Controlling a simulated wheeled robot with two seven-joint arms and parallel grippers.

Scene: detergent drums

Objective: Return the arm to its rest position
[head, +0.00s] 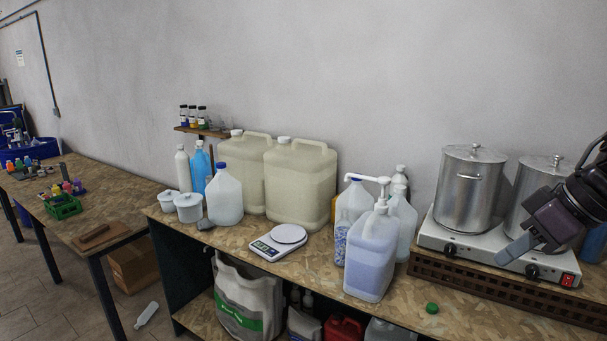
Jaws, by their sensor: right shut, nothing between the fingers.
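My right gripper (516,249) comes in from the right edge of the head view. Its fingers are shut and empty, pointing down and left in front of the hot plate (453,238) and its two steel pots. The near pot (466,195) stands clear to the left of the gripper. The other pot (533,187) is partly hidden behind my right arm. My left gripper does not show in this view.
A pump jug (371,257) stands at the bench's front edge, with a green cap (432,308) to its right. A scale (278,242), large drums (300,186) and other bottles fill the back. Bare bench (400,293) lies between jug and hot plate.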

